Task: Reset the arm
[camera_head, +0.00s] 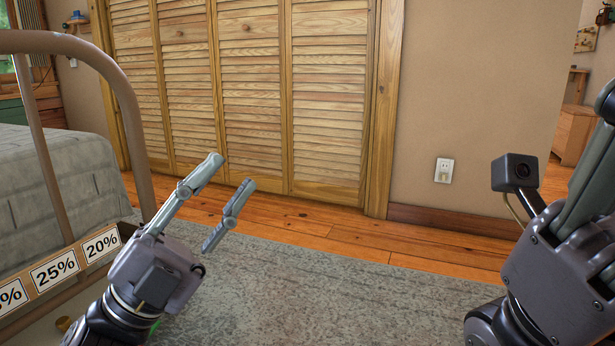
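My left gripper (233,172) comes in from the lower left and points up and to the right. Its two grey fingers are spread apart with nothing between them. It is in the air, seen against the rug and the louvred doors. My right arm (560,265) stands at the right edge, with a small dark camera block (515,172) on it. The fingers of the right gripper are not clearly visible.
A bed (55,185) with a curved metal rail (125,95) is at the left, close to my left arm. A board with percentage labels (55,268) is below it. Louvred closet doors (252,90) and a wall outlet (444,170) are behind. The grey rug (330,295) is clear.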

